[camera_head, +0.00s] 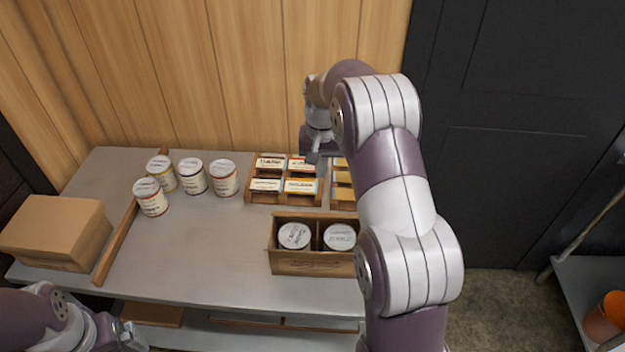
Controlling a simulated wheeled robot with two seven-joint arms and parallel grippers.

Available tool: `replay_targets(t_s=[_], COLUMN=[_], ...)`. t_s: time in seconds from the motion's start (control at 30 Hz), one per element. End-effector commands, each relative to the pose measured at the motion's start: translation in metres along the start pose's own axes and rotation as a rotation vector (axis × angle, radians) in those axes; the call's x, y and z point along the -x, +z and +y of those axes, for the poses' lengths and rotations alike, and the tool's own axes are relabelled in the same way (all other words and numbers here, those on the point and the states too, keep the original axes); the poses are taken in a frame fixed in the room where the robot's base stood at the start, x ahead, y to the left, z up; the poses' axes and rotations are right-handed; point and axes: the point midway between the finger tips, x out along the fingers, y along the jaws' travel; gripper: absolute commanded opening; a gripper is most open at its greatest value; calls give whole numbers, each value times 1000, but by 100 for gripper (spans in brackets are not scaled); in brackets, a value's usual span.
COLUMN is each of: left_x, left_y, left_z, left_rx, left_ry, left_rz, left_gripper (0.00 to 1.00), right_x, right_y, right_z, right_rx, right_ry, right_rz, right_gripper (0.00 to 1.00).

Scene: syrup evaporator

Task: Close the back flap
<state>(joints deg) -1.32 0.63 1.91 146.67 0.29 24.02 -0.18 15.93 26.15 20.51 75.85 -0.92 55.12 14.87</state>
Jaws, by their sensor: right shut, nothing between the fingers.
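A brown box (312,264) with an open top stands near the front middle of the table and holds two white-lidded cans in separate compartments. A narrow brown strip (305,216) runs along its back edge; I cannot tell clearly whether this is the back flap. The box's right end is hidden behind my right arm. My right gripper (317,157) is shut and empty, beyond the box, over the block tray at the back. My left gripper (132,338) is partly in view at the bottom left, away from the box; its fingers do not show clearly.
Several labelled cans (223,179) stand at the back left. A wooden tray (263,198) with labelled blocks lies behind the box, with another tray beside it. A closed carton (50,232) and a wooden strip (117,243) are at the left. The table's (190,250) middle left is clear.

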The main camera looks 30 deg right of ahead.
Motion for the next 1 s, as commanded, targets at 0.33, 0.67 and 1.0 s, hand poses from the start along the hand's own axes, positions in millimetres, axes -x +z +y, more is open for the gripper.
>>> replay_targets(t_s=[0.33, 0.67, 1.0], left_x=[6, 20, 19], left_y=[-1, -2, -2], left_z=[0, 0, 0], left_rx=[0, 0, 0], left_ry=[0, 0, 0], left_rz=[0, 0, 0], left_gripper=[100, 100, 100], right_x=[-73, -103, -106], right_y=[1, 27, 29], right_z=[0, -1, -1], right_rx=[-2, -3, -3], right_ry=[0, -2, -2], right_rz=[-4, 0, 2], right_gripper=[0, 0, 0])
